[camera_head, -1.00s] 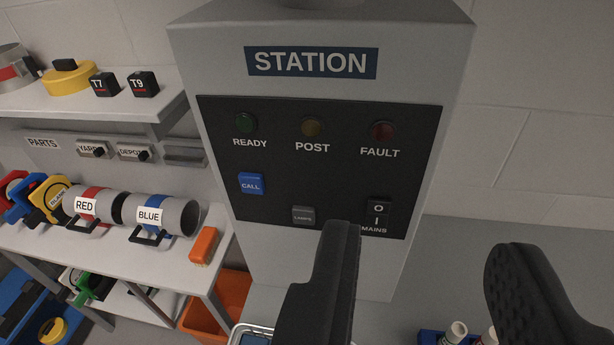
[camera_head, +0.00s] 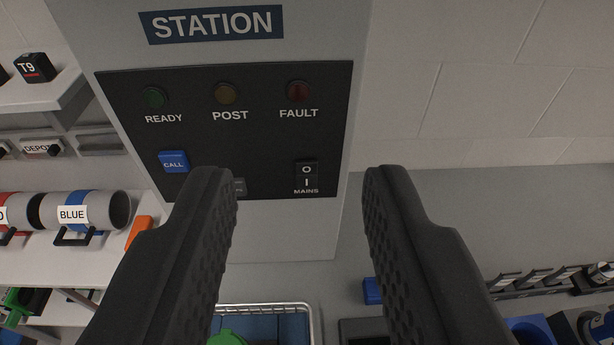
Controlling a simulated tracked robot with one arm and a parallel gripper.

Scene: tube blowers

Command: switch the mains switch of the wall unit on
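The wall unit (camera_head: 255,229) is a grey box labelled STATION with a black panel. The mains switch (camera_head: 306,176) is a small black rocker marked O above I, with MAINS printed below it, at the panel's lower right. My gripper (camera_head: 298,182) is open and empty, its two black fingers wide apart. In the picture the switch lies between the fingertips, and neither finger appears to touch it. The green, amber and red lamps above look dark. The left finger partly covers the small grey button (camera_head: 239,187) beside the blue CALL button (camera_head: 173,161).
A shelf at left holds the BLUE tube (camera_head: 83,212) and an orange block (camera_head: 140,230). Below the unit is a wire-rimmed tray (camera_head: 264,309) with a green item. A rack (camera_head: 535,282) stands at lower right. The wall right of the unit is bare.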

